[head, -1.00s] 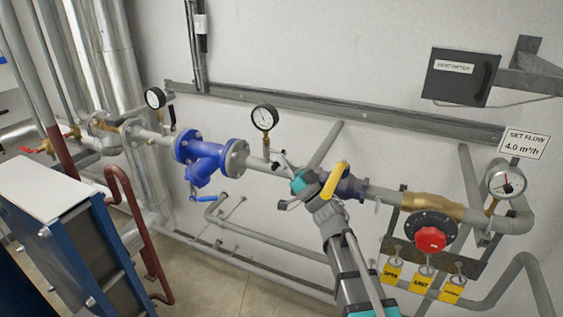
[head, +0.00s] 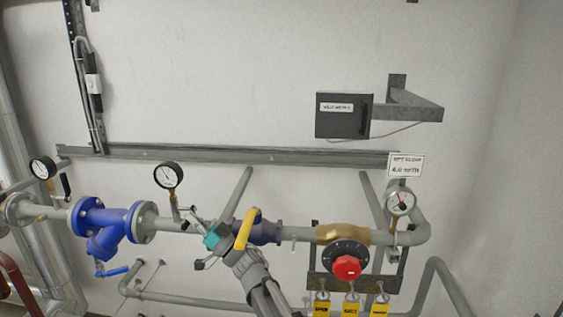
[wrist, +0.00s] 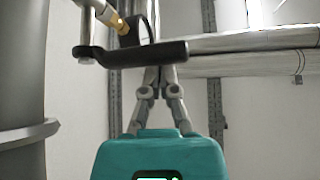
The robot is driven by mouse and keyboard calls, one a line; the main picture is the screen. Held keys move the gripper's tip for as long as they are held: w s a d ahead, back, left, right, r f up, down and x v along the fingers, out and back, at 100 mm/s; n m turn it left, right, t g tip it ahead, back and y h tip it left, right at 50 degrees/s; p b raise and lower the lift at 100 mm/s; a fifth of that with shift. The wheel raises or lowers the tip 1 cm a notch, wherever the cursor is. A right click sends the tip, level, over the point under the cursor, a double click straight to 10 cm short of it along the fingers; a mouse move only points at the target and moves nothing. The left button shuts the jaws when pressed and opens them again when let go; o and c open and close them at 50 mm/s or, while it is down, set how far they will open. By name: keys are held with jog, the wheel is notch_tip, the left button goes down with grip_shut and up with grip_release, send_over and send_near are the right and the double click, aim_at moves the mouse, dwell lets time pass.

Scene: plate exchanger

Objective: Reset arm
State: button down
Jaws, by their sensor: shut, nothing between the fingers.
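My gripper (head: 196,217) is shut and empty. In the head view its teal body lies in front of the pipe line, with the thin fingers pointing up and left toward the stem below the middle gauge (head: 168,175). In the wrist view my gripper (wrist: 158,76) has its fingers together, and a dark lever handle (wrist: 135,54) with a brass fitting (wrist: 109,17) crosses in front of the fingertips and hides them. I cannot tell whether they touch. A yellow lever (head: 247,229) stands close to the right of the gripper, over the pipe.
The blue strainer (head: 102,226) is to the left. A brass valve (head: 343,234) with a red knob (head: 347,268), yellow tags (head: 351,309) and a right gauge (head: 400,202) are to the right. A grey heat meter box (head: 343,115) juts from the wall above.

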jog(key=shift+r, duration=0.15)
jog(key=shift+r+p, duration=0.8)
jog(key=shift+p, duration=0.1)
jog(key=shift+r, duration=0.1)
